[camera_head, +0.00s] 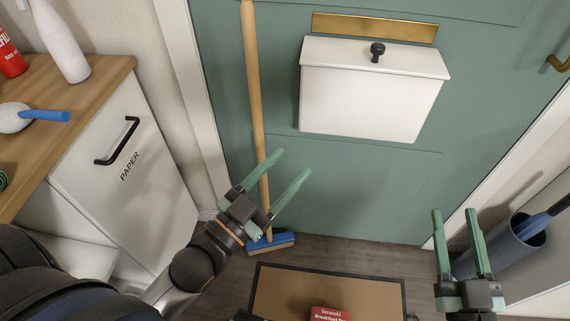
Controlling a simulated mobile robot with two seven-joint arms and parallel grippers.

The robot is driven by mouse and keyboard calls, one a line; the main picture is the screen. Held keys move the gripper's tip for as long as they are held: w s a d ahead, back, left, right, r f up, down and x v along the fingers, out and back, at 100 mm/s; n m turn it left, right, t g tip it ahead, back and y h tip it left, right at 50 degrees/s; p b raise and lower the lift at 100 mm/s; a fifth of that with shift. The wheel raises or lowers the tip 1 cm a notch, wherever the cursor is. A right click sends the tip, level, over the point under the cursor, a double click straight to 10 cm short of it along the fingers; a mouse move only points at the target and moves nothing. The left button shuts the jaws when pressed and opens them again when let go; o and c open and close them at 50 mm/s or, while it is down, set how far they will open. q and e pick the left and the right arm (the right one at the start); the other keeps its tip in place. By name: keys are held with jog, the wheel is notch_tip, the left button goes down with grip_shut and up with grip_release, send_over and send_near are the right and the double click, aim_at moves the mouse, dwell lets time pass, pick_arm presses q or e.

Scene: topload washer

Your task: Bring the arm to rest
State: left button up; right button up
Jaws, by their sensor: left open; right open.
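My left gripper (287,173) is in the middle of the head view. Its two green fingers are spread apart with nothing between them. My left arm comes in from the lower left. The fingers appear in front of the lower part of a broom (254,75); I cannot tell whether they touch it. My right gripper (455,215) is at the lower right, its green fingers apart and pointing up, with nothing between them. No washer shows in this view.
A green door (350,180) with a white letter box (368,95) stands ahead. A wooden counter (95,85) over a white cabinet (135,175) is at left. A doormat (330,291) with a red box (330,314) lies below. A blue-grey bin (505,245) stands beside my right gripper.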

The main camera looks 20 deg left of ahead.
pick_arm(q)
jog(key=s+a+f+n+g+y+p, duration=0.2)
jog(key=s+f+g+p, duration=0.4)
jog(key=p, duration=1.7)
jog(key=s+n+g+y, duration=0.1)
jog(key=s+g, duration=0.1)
jog(key=g, duration=0.1)
jog(key=shift+s+a+f+n+g+y, duration=0.3)
jog(key=shift+s+a+f+n+y, duration=0.05)
jog(key=shift+f+n+y, duration=0.05)
pick_arm(e)
jog(key=s+d+f+m+g+h, duration=0.2)
jog(key=s+f+m+g+h, duration=0.1)
jog(key=s+f+g, duration=0.3)
jog(key=s+g, duration=0.2)
jog(key=g, duration=0.1)
jog(key=shift+s+d+f+m+h, duration=0.3)
jog(key=shift+s+f+m+h, duration=0.05)
jog(key=shift+f+m+h, duration=0.05)
